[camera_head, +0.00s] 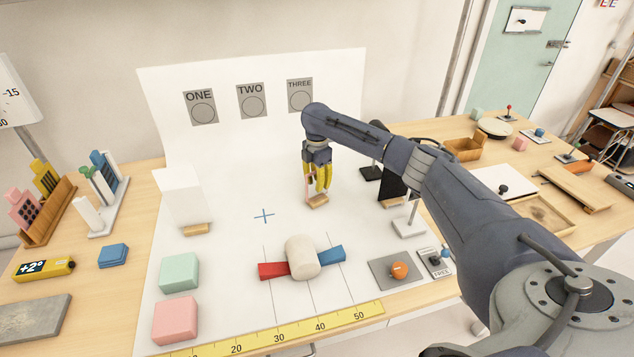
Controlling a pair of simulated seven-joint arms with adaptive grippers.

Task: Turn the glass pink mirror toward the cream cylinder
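My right gripper (318,182), with yellow fingers, points down at the middle-back of the white sheet. Its fingers are at a small upright pinkish piece on a wooden foot (318,202), which appears to be the glass pink mirror. The fingers hide most of it, so its facing and whether they grip it are unclear. The cream cylinder (302,257) is nearer the front, below and slightly left of the gripper. A bar with a red end (272,271) and a blue end (331,255) shows on either side of it. My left gripper is out of view.
A white panel on a wooden foot (184,197) stands left, a black panel (393,186) right of the gripper. Green (179,272) and pink (176,319) blocks sit front left. An orange knob (399,270) is front right. The sheet around the blue cross (264,216) is clear.

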